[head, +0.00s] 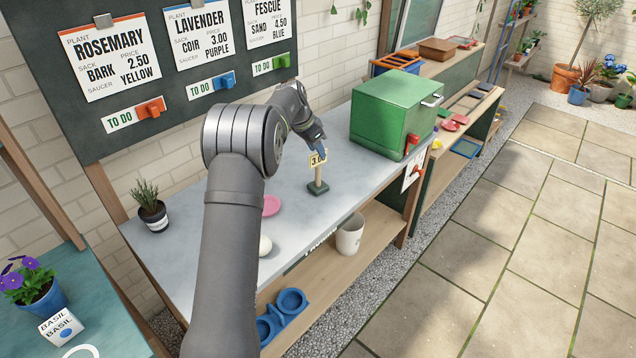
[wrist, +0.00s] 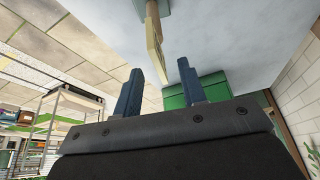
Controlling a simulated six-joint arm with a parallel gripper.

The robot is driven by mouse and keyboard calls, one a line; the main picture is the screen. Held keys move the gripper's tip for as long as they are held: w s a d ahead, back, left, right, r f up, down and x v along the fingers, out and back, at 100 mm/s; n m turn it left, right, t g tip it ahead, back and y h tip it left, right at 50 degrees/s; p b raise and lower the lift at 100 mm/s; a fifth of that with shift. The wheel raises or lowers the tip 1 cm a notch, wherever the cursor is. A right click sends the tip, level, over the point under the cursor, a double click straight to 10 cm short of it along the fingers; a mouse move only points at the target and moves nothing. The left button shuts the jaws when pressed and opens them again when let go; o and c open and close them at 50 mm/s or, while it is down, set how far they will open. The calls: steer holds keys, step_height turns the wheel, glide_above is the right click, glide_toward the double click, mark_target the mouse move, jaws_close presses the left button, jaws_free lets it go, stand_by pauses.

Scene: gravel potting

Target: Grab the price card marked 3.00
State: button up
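The price card marked 3.00 (head: 317,160) is a small cream card on a wooden post with a dark green base (head: 318,188), upright on the grey bench top. In the wrist view the card (wrist: 154,45) shows nearly edge-on, just past my fingertips and roughly in line with the gap between them. My gripper (head: 322,150) is at the card's upper right in the head view. In the wrist view its two blue fingers (wrist: 159,65) are apart with nothing held between them. I cannot tell whether a finger touches the card.
A green box (head: 390,115) with a handle stands right of the card. A pink saucer (head: 271,206), a white rounded thing (head: 265,245) and a potted rosemary-like plant (head: 151,208) are on the bench (head: 205,265). A chalkboard with order cards hangs behind.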

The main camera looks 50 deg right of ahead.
mark_target(322, 163)
steer(key=x, duration=0.5)
steer(key=shift+a+f, duration=0.1)
steer(key=shift+a, duration=0.1)
jaws_close()
steer(key=shift+a+f, duration=0.1)
stand_by(1.0)
